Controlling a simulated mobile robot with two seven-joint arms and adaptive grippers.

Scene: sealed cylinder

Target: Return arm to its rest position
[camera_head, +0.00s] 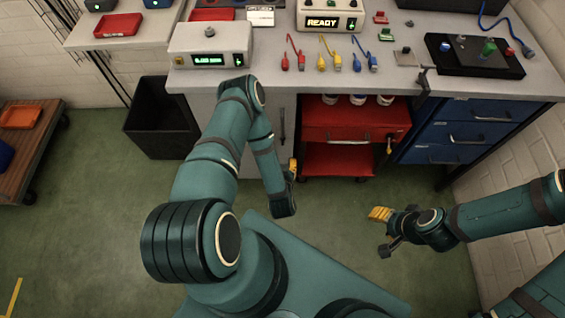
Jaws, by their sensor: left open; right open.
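My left arm rises from the bottom, bends at the elbow in front of the workbench and hangs down again. My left gripper (291,175) is at its lower end, in front of the red drawer cart; one yellow finger pad shows and the rest is mostly hidden. My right arm comes in from the right edge. My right gripper (382,232) is open and empty over the green floor, with a yellow-padded finger and a dark finger apart. Both grippers are clear of the bench top. No sealed cylinder can be made out for certain.
The workbench (270,77) carries a box with a green display (210,48), a READY box (328,18), coloured cables with plugs and a black board (478,56). Below are a red cart (350,120) and blue drawers (465,132). A black bin (160,125) stands left. Green floor lies open.

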